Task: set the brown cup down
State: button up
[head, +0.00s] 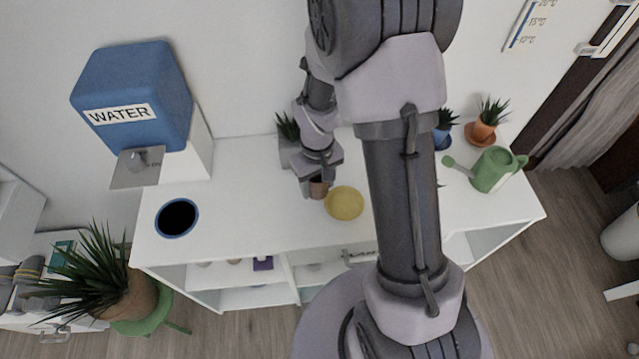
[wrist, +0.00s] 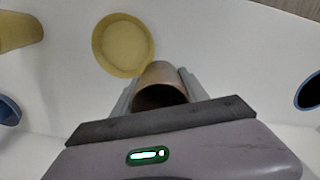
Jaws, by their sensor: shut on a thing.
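The brown cup (head: 318,188) is held in my gripper (head: 312,186) over the white desk top, just left of a yellow round dish (head: 344,203). In the wrist view the cup (wrist: 160,80) stands between the two grey fingers of my gripper (wrist: 160,90), its dark opening towards the camera. The fingers are shut on it. The yellow dish (wrist: 123,44) lies beside the cup in the wrist view, close to it. I cannot tell whether the cup's base touches the desk.
A blue water dispenser (head: 140,95) and a dark round opening with a blue rim (head: 177,217) are at the left. A green watering can (head: 492,170) and potted plants (head: 484,130) stand at the right. A grey-potted plant (head: 288,145) is behind my gripper. The desk's left-middle is clear.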

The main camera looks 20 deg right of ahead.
aim_at(319, 178)
jog(key=shift+w+d+f, duration=0.1)
jog(key=shift+w+d, duration=0.15)
jog(key=shift+w, duration=0.25)
jog(key=shift+w+d+f, duration=0.1)
jog(key=shift+w+d, duration=0.15)
jog(key=shift+w, duration=0.2)
jog(key=shift+o, duration=0.2)
notch_tip(319, 178, down, 4)
jog(key=shift+w+d+r+b, duration=0.1)
jog(key=shift+w+r+b, duration=0.1)
jog(key=shift+b, duration=1.05)
jog(key=shift+s+r, duration=0.1)
jog(key=shift+r, duration=0.05)
grip_shut()
jog(key=o, duration=1.5)
grip_release()
